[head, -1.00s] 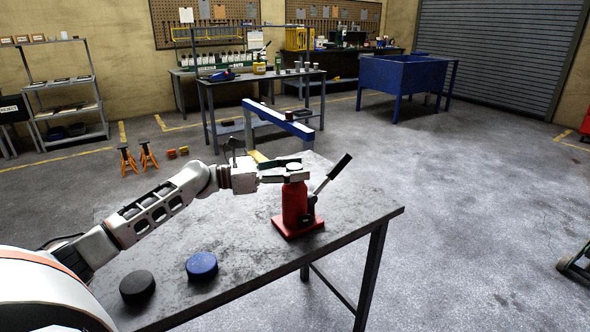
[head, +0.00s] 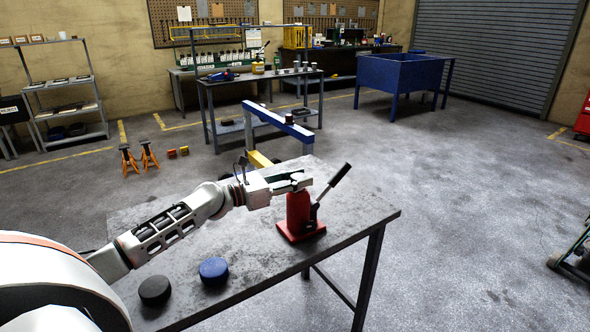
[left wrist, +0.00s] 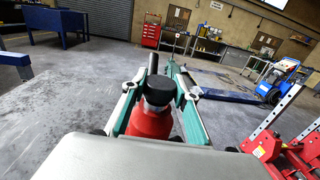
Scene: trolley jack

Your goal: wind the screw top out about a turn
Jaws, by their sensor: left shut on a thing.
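A red bottle jack (head: 298,214) stands upright on the grey workbench, with a black-gripped pump handle (head: 339,177) slanting up to the right. In the left wrist view, its red body (left wrist: 150,120) shows below the dark round screw top (left wrist: 160,90). My left gripper (head: 297,181) reaches in from the left at the top of the jack. In the left wrist view, its green-sided fingers (left wrist: 160,96) lie on either side of the screw top, shut on it. In the head view the gripper mostly hides the screw top. My right gripper is out of view.
A black disc (head: 155,291) and a blue disc (head: 214,270) lie on the workbench (head: 258,262), below my left arm. The bench top right of the jack is bare. A blue beam (head: 277,122) stands behind the bench. Open floor lies to the right.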

